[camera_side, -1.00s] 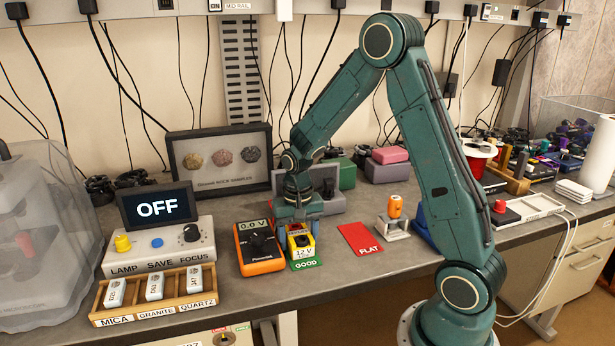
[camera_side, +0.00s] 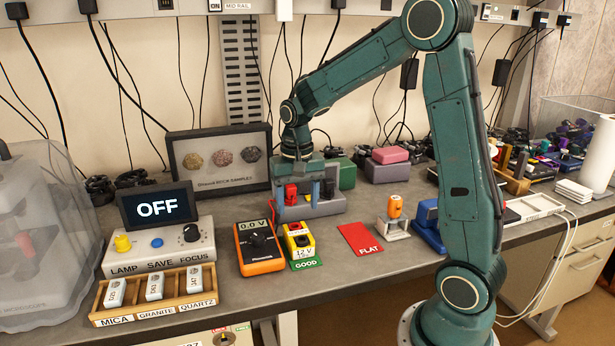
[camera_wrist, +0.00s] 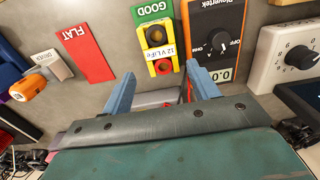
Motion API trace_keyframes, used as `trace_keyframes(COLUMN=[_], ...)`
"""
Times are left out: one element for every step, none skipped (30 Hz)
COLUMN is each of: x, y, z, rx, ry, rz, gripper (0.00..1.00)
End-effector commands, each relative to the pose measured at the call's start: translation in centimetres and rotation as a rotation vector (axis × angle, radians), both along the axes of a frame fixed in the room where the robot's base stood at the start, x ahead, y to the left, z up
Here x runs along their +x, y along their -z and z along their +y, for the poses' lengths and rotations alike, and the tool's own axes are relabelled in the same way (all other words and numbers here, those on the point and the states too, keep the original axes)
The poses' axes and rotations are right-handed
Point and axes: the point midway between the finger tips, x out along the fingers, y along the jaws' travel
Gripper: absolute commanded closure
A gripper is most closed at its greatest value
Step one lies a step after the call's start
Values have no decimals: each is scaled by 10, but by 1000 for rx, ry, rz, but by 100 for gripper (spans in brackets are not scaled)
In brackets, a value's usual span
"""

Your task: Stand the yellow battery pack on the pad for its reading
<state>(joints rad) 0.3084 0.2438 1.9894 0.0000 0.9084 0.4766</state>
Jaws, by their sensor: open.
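The yellow battery pack (camera_side: 306,242) stands on the back part of the green GOOD pad (camera_side: 305,265), label side to the front; red and dark round parts show on it. In the wrist view the pack (camera_wrist: 151,53) lies beyond my fingers, with the GOOD pad (camera_wrist: 148,13) past it. The red FLAT pad (camera_side: 360,239) is bare. The orange meter (camera_side: 259,262) beside the pack reads 0.0 V. My gripper (camera_side: 299,205) is open and empty, behind and above the pack, apart from it. It also shows in the wrist view (camera_wrist: 162,82).
A grey block with red and dark parts (camera_side: 325,208) is close behind my gripper. An orange-handled tool in a stand (camera_side: 395,208) is right of the FLAT pad. A control box (camera_side: 160,243) and wooden sample rack (camera_side: 190,304) stand left.

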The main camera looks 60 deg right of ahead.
Motion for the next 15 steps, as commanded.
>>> trace_keyframes(x=[1, 1, 0, 0, 0, 0, 0, 0, 0, 0, 0, 0, 0, 0, 0], y=[-7, -10, -13, -15, -16, -18, -20, -20, -21, -22, -22, -22, -22, -22, -22], z=[0, 0, 0, 0, 0, 0, 0, 0, 0, 0, 0, 0, 0, 0, 0], rx=[-1, -1, -1, 0, -1, 0, 0, 0, -1, -1, 0, 0, 0, 0, 0], ry=[0, 0, 0, 0, 0, 0, 0, 0, 0, 0, 0, 0, 0, 0, 0], rz=[-4, -4, -2, -1, -1, -1, -1, -1, -1, -1, 0, 0, 0, 0, 0], gripper=[40, 40, 40, 40, 40, 40, 40, 40, 40, 40, 40, 40, 40, 40, 40])
